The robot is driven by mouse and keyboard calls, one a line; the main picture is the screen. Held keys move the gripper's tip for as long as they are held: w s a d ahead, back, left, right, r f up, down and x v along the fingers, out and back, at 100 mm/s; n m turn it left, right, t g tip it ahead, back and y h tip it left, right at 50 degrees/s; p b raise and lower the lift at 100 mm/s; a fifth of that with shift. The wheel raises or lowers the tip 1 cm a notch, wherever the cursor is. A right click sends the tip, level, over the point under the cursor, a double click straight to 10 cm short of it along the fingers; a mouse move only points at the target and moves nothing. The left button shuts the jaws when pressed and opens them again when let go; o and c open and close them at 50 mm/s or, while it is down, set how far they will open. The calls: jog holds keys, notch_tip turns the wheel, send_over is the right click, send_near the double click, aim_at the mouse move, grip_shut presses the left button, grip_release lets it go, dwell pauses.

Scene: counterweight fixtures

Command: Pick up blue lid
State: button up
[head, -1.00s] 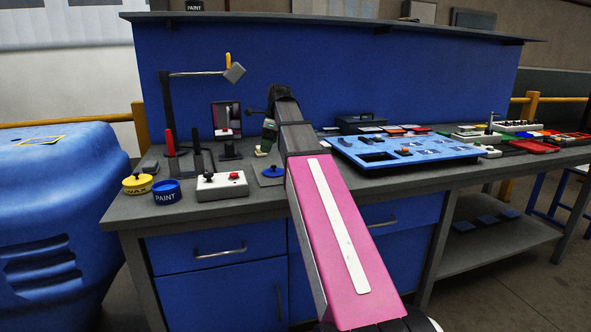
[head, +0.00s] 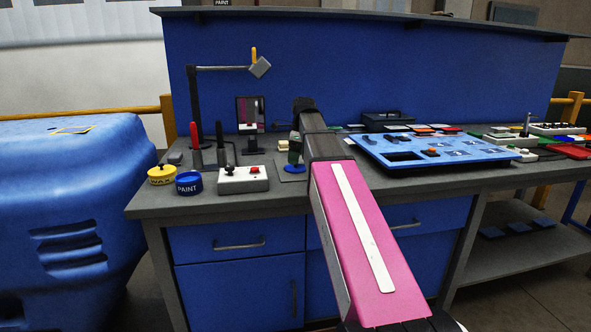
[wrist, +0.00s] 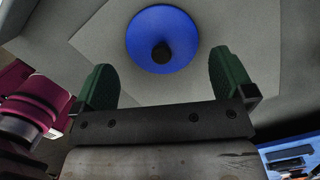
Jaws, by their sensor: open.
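The blue lid (head: 294,169) is a round disc with a dark knob, lying on a grey square plate (head: 288,177) on the workbench. In the wrist view the blue lid (wrist: 178,36) lies just beyond the fingertips, roughly centred between them, with its dark knob in the middle. My gripper (wrist: 158,80) has two green fingers standing apart with nothing between them. I cannot tell the exact height between fingers and knob.
Left of the lid stand a white box with a red button (head: 242,179), a blue paint tin (head: 189,183) and a yellow wax tin (head: 161,175). A mirror (head: 250,115) stands behind. A blue panel tray (head: 390,163) is close on the right.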

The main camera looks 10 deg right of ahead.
jog(key=shift+w+a+f, duration=0.15)
jog(key=shift+f, duration=1.65)
jog(key=c, duration=0.6)
jog(key=shift+r, duration=0.15)
